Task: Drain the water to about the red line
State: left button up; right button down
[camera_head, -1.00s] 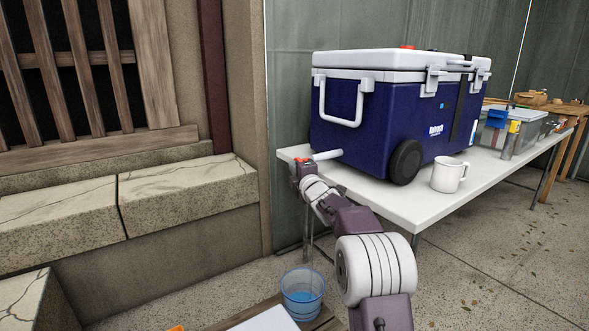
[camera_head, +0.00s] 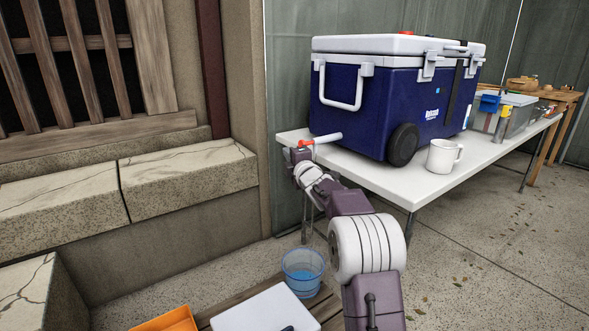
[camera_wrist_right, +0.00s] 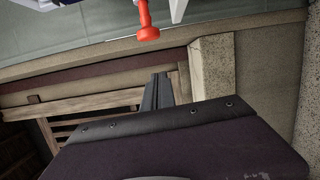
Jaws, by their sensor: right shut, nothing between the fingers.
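A blue cooler with a white lid (camera_head: 366,95) stands on the white table. A white drain pipe (camera_head: 329,137) sticks out of its left side and ends at a red tap (camera_head: 305,143). My right gripper (camera_head: 296,154) is shut and empty, just below and beside the tap. In the right wrist view, the shut fingers (camera_wrist_right: 158,92) point toward the red tap (camera_wrist_right: 147,24), with a gap between them in the picture. A clear bucket (camera_head: 302,262) with blue water stands low beneath the tap. I cannot make out a red line or a falling stream. My left gripper is out of view.
The white table (camera_head: 420,190) also holds a white mug (camera_head: 444,155) and a clear bin (camera_head: 500,118). A white board (camera_head: 265,308) and an orange tray (camera_head: 166,320) lie near the bucket. A stone ledge (camera_head: 185,180) runs along the left.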

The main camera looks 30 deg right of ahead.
jog(key=s+p, duration=0.1)
jog(key=s, duration=0.8)
jog(key=shift+s+a+p, duration=0.25)
jog(key=shift+p, duration=0.05)
